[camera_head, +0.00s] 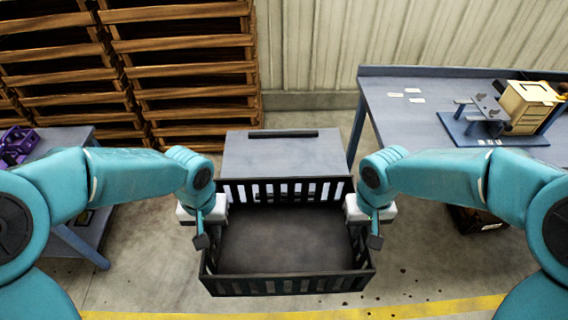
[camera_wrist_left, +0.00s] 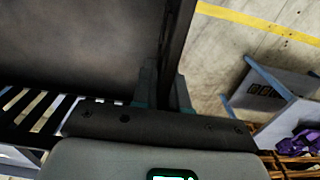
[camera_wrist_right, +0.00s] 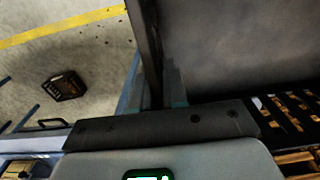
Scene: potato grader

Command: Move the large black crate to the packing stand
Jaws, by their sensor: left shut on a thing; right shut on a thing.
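The large black crate (camera_head: 288,286) has slatted walls and looks empty. It is held between my two arms in the middle of the head view. My left gripper (camera_head: 203,236) is shut on its left wall, and the left wrist view shows the wall between the fingers (camera_wrist_left: 165,92). My right gripper (camera_head: 375,236) is shut on its right wall, and the right wrist view shows that wall between the fingers (camera_wrist_right: 152,90). A low grey stand (camera_head: 260,155) is just beyond the crate, with a dark bar (camera_head: 283,134) along its back. I cannot tell whether it is the packing stand.
A blue-grey bench (camera_head: 400,125) with a wooden box (camera_head: 528,106) and fixture stands at right. A table (camera_head: 65,148) with purple items (camera_head: 15,145) is at left. Stacked wooden pallets (camera_head: 190,65) stand behind. A small dark crate (camera_wrist_right: 64,86) is on the floor.

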